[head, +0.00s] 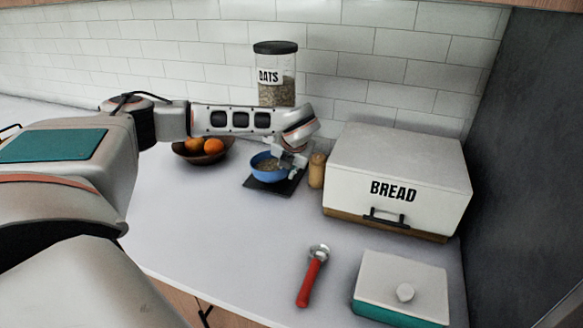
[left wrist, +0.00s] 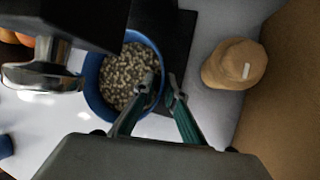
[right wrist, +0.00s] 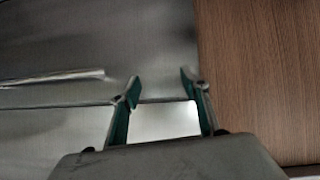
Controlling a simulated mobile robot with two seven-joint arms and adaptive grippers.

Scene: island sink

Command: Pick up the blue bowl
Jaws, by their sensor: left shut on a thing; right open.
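The blue bowl (head: 268,172) holds pale oat-like bits and sits on or just above a dark square mat (head: 273,188) in the head view. It also shows in the left wrist view (left wrist: 92,88). My left gripper (head: 291,160) reaches it from above at its right side. In the left wrist view my left gripper's fingers (left wrist: 163,90) are shut on the bowl's rim, one inside and one outside. My right gripper (right wrist: 159,85) is open and empty in the right wrist view, facing a grey surface and wood panel.
A wooden bowl with oranges (head: 213,146) stands left of the blue bowl. An oats jar (head: 275,93) stands behind. A tan shaker (head: 317,171) and bread box (head: 400,170) are close on the right. A red-handled tool (head: 311,280) and teal-white box (head: 402,287) lie in front.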

